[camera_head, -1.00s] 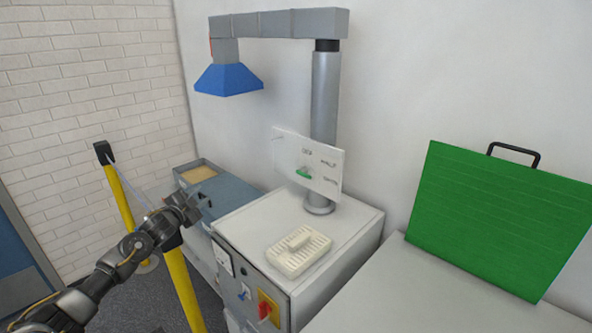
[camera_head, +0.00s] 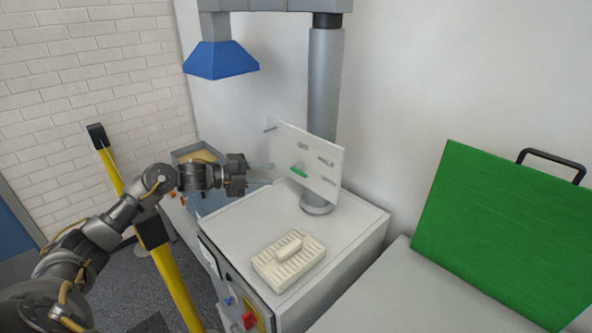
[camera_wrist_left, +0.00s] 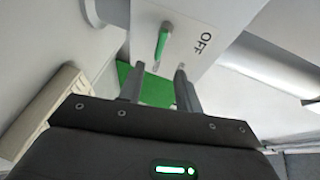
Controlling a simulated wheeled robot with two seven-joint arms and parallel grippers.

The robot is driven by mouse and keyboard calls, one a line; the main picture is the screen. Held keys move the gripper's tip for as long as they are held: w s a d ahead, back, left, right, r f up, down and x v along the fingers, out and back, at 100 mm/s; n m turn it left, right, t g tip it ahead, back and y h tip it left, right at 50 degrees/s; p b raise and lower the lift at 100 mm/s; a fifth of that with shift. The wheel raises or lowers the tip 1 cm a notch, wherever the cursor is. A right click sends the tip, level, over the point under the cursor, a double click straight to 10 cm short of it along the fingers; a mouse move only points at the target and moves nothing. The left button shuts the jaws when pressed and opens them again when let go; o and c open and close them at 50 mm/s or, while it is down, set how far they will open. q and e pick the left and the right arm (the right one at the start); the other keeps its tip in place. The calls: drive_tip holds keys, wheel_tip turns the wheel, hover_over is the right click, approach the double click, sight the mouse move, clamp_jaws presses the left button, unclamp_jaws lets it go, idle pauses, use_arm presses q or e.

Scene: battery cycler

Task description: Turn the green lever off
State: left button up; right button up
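The green lever (camera_head: 298,172) is on a white panel (camera_head: 322,178) fixed to the grey post. In the left wrist view the lever (camera_wrist_left: 162,45) points along the panel beside the printed word OFF. My left gripper (camera_head: 264,173) is just left of the panel, pointing toward the lever. In the wrist view its two fingers (camera_wrist_left: 159,88) are apart with nothing between them, and the lever lies beyond the fingertips without visible contact. My right gripper is in neither view.
A white cabinet (camera_head: 238,215) stands below the panel with a cream ribbed block (camera_head: 288,262) on top. A blue hood (camera_head: 221,60) hangs above. A yellow post (camera_head: 176,280) stands near my left arm. A green board (camera_head: 505,225) stands at right.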

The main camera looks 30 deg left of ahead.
sight(297, 172)
use_arm(q)
drive_tip(key=p+x, duration=0.3)
drive_tip(key=x, duration=0.5)
drive_tip(key=shift+w+a+r, duration=0.1)
drive_tip(key=shift+w+a, duration=0.05)
drive_tip(key=shift+w+d, duration=0.2)
drive_tip(key=shift+d, duration=0.1)
drive_tip(key=shift+w+d+f, duration=0.2)
drive_tip(key=shift+w+f, duration=0.1)
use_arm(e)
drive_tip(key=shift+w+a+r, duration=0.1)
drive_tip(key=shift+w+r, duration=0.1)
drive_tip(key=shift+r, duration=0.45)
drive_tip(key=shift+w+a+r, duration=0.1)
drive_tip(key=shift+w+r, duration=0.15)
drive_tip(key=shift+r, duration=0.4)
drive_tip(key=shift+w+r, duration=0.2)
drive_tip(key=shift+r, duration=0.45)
use_arm(q)
clamp_jaws()
